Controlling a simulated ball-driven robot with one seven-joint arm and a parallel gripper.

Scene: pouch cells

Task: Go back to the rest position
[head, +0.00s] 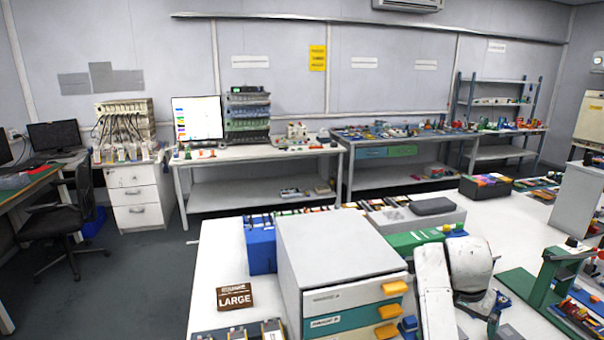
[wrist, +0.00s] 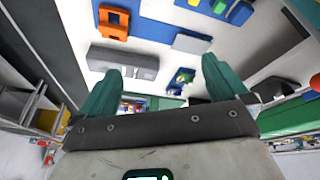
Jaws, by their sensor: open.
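My gripper (wrist: 162,66) shows in the wrist view with its two green fingers wide apart. Nothing is held between them. Beyond the fingers lie a grey block (wrist: 124,62) and an orange part (wrist: 113,21) on a white surface, apart from the fingers as far as I can tell. In the head view my white arm is folded at the lower right, beside the drawer cabinet. I cannot make out the gripper in the head view.
The white drawer cabinet (head: 335,248) with orange handles stands close to my arm. A brown LARGE box (head: 235,298) lies to its left, with a blue bin (head: 261,246) behind. A green press (head: 543,280) stands at right. Bare tabletop (head: 218,262) shows at left.

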